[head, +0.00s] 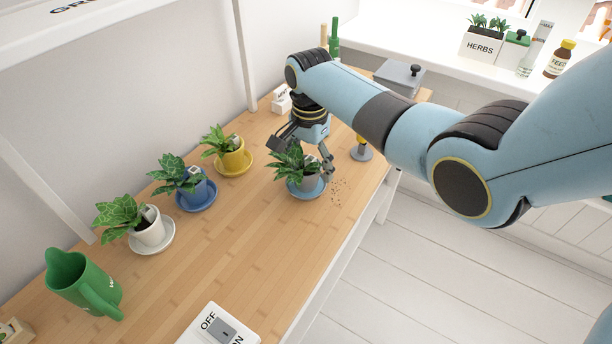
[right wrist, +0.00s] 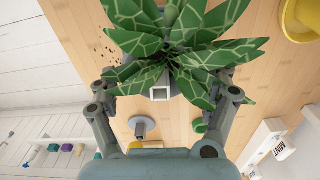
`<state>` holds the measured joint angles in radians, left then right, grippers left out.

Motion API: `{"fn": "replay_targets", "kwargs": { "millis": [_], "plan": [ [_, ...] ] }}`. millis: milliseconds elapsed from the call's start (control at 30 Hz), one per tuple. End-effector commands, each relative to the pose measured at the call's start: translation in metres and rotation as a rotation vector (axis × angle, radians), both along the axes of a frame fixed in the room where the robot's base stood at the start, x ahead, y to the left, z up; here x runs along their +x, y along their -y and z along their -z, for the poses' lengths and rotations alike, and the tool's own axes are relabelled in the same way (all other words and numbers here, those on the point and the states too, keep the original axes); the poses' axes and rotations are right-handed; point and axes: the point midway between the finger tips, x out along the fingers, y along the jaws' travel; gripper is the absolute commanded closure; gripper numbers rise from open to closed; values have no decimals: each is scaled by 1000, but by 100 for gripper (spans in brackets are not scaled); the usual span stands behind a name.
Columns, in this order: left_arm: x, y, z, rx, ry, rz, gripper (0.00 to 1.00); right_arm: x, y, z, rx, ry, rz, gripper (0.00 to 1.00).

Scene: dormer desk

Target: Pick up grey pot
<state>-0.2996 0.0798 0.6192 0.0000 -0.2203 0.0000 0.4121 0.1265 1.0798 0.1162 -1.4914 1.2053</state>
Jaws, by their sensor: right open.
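In the right wrist view the striped leaves (right wrist: 185,45) fill the space between the open fingers (right wrist: 165,90) and hide most of the pot. A small white tag (right wrist: 160,93) shows among the leaves. I cannot tell whether the fingers touch the pot. My left gripper is not in view.
Potted plants in a yellow pot (head: 234,160), a blue pot (head: 190,193) and a white pot (head: 148,231) stand to the left. A green watering can (head: 82,284) and an OFF/ON switch box (head: 218,328) are nearer. Dark crumbs (head: 340,187) lie beside the saucer.

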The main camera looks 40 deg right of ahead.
Motion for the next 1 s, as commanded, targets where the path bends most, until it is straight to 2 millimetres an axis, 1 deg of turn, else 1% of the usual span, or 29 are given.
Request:
{"fn": "replay_targets", "kwargs": {
  "millis": [67,533,567,833,933,1000],
  "plan": [
    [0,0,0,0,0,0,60,0,0,0,0,0,0,17],
    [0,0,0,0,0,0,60,0,0,0,0,0,0,78],
    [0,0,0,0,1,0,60,0,0,-1,0,0,0,80],
    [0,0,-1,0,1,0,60,0,0,-3,0,1,0,80],
    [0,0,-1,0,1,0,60,0,0,-9,0,1,-1,80],
    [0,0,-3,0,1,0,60,1,0,-17,0,3,-1,80]
  ]
}}
